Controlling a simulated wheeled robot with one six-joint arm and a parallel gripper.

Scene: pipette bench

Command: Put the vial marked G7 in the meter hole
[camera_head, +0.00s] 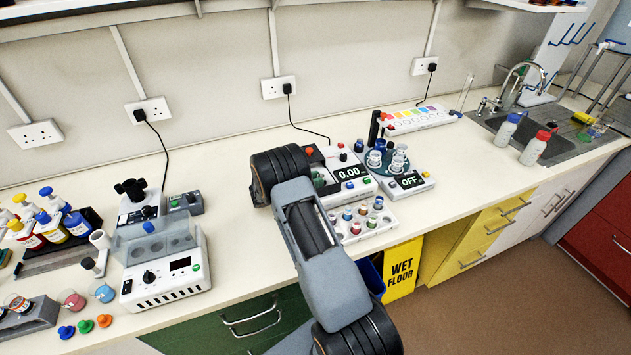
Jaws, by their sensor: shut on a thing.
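A white meter (362,188) with a lit display reading 0.00 stands at the back of the bench, just right of my arm. Its left side is partly covered by the arm, and I cannot make out its hole. A white rack (387,226) with several small vials with coloured caps stands in front of it. The marks on the vials are too small to read, so I cannot tell which is G7. My gripper is hidden behind my dark wrist and grey arm link, and its fingers do not show.
Right of the meter is a device reading OFF (418,184) with a round holder of white-topped pieces. A sink (560,142) and two wash bottles are right. Bare bench lies left of my arm.

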